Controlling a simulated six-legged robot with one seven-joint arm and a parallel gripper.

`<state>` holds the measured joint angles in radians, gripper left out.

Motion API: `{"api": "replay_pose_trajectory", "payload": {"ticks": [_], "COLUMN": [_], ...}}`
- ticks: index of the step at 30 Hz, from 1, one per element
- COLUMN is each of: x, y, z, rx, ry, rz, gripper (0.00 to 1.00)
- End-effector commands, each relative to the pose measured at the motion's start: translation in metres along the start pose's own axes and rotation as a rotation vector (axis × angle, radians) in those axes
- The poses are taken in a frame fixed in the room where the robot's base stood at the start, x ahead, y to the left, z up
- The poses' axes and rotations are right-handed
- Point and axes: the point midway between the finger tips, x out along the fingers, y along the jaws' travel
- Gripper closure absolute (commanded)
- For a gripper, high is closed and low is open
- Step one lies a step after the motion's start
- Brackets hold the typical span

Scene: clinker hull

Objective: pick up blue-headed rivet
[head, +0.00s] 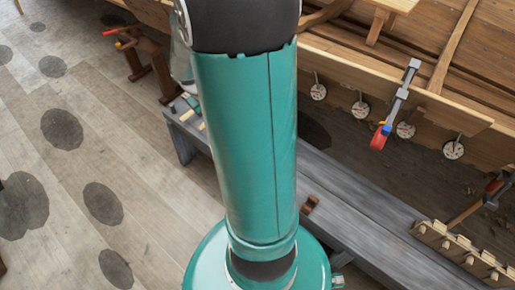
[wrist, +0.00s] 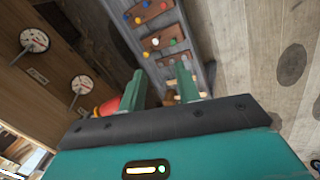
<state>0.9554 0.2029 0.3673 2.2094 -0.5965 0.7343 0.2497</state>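What looks like the blue-headed rivet (wrist: 138,20) stands in the farthest small wooden rack (wrist: 152,13) at the top of the wrist view. Its head is a tiny blue dot beside orange, yellow and white ones. My gripper (wrist: 161,77) is open, its two green fingers apart with nothing held between them. In the picture the rivet lies above the fingertips, well apart from them. In the head view my arm covers the middle, and I cannot make out the gripper or the rivet.
More racks (wrist: 164,41) with coloured heads stand on the grey bench (head: 355,212). A red-handled clamp (head: 380,136) hangs on the wooden hull (head: 335,68); a red object (wrist: 107,107) shows beside the left finger. Dark-spotted plank floor (head: 95,150) is open at left.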

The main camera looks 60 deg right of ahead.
Motion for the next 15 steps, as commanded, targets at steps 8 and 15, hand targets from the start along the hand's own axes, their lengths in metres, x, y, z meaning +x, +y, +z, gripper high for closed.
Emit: {"api": "replay_pose_trajectory", "payload": {"ticks": [8,15], "x": [0.084,0.152], "y": [0.037,0.061], "z": [0.01,0.027], "rx": [0.067,0.14], "ry": [-0.079,-0.112], "rz": [-0.059,-0.136], "gripper": [0.67,0.67]}}
